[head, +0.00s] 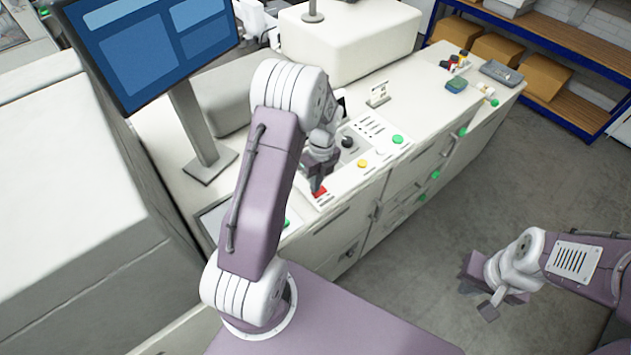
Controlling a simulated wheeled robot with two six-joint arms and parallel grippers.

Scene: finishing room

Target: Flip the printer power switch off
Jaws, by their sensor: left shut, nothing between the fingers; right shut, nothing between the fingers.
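A red switch (320,197) sits on a small white plate at the front edge of the white printer console (372,165). I take it for the power switch; whether it is on or off cannot be told. My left gripper (316,184) points down with its shut fingertips right at the switch, partly covering it. I cannot tell whether they touch it. My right gripper (479,290) is shut and empty, above the grey floor at the lower right, well away from the console.
A yellow button (362,163), a black knob (348,142) and a green button (397,139) lie right of the switch. A monitor (150,45) on a stand rises at the left. A blue shelf with cardboard boxes (497,49) stands at the back right. Open floor lies right of the console.

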